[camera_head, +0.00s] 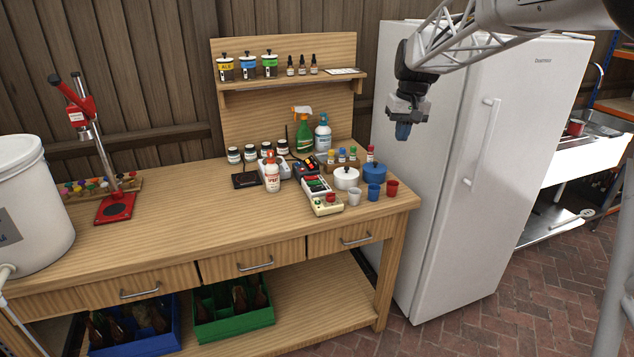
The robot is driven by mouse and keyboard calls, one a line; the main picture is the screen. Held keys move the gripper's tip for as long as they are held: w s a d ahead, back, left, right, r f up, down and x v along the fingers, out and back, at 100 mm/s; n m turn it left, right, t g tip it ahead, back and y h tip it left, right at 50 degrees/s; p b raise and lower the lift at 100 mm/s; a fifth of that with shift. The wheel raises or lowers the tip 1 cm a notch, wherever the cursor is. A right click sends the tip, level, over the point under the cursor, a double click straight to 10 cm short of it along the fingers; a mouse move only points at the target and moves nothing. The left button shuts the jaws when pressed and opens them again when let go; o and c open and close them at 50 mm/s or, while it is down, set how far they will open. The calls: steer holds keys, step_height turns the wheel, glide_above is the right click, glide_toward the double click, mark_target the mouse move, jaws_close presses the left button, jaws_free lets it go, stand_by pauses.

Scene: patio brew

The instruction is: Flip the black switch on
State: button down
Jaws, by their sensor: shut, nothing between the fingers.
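My gripper (403,131) hangs in the air at the upper right, in front of the white fridge, with its blue fingertips together and pointing down. It is empty and well above the bench, apart from everything on it. Small devices stand on the bench below and to the left of it. A cream box (326,208) with a red part on top is at the bench's front. A white and green box (315,186) lies behind it, and a dark blue device with red parts (306,167) is farther back. A black switch is too small to make out on any of them.
A white bottle with a red label (272,175), a white pot (346,177), a blue pot (375,175) and small cups (374,192) crowd around the devices. The fridge (460,180) stands right of the bench. The bench top (190,220) is clear at left centre.

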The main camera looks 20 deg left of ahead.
steer(key=w+a+f+n, duration=0.1)
steer(key=w+a+f, duration=0.25)
steer(key=a, duration=0.35)
steer(key=w+a+f+n, duration=0.1)
steer(key=w+a+f, duration=0.25)
steer(key=a, duration=0.45)
steer(key=n+g, duration=0.1)
glide_above(314, 187)
steer(key=w+d, duration=0.1)
step_height(314, 187, down, 6)
steer(key=shift+d+f, duration=0.1)
steer(key=shift+f, duration=0.15)
steer(key=shift+f, duration=0.1)
steer(key=f, duration=0.4)
steer(key=s+f, duration=0.1)
steer(key=f, duration=0.4)
steer(key=a+f, duration=0.1)
steer(key=f, duration=0.3)
steer(key=shift+s+f, duration=0.15)
steer(key=shift+f, duration=0.2)
steer(key=shift+a, duration=0.1)
steer(key=shift+s+f+h, duration=0.1)
steer(key=shift+f+h, duration=0.15)
steer(key=shift+h, duration=0.05)
steer(key=shift+w+r, duration=0.15)
steer(key=shift+w, duration=0.1)
